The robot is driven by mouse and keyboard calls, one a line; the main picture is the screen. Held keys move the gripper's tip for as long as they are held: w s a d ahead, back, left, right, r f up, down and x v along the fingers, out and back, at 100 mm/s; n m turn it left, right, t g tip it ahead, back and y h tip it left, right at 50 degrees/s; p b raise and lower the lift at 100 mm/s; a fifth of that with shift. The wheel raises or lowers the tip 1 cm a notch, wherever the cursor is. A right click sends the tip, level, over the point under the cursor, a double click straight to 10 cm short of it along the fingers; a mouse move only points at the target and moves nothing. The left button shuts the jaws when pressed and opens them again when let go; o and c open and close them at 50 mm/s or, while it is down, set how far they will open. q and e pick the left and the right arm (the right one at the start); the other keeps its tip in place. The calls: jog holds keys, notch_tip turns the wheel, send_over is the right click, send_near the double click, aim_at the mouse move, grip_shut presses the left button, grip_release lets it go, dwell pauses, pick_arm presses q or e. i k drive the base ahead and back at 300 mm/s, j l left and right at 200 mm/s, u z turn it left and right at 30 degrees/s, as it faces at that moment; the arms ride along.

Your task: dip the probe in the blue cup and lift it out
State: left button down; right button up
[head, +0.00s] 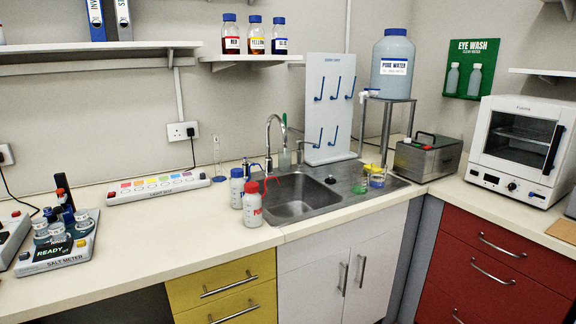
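A small clear cup with a blue band, the blue cup (377,181), stands at the right of the sink, close beside a green-banded cup (360,185) and a yellow-topped one (372,169). The salt meter (58,254) sits on the counter at the far left, with a display reading READY and several clear jars on it. A dark upright piece with a red top (63,190) rises behind the jars; it may be the probe, but I cannot tell for sure. Neither of my grippers is in view.
A sink (300,203) with a tap (270,135) lies mid-counter. Two wash bottles (252,208) stand at its left edge. A long multicoloured strip (158,187) lies along the wall. A pegboard (329,110) stands behind the sink. The front left counter is clear.

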aim_at(63, 196)
jog(key=u, duration=1.35)
jog(key=i+z, duration=0.1)
jog(key=i, duration=0.1)
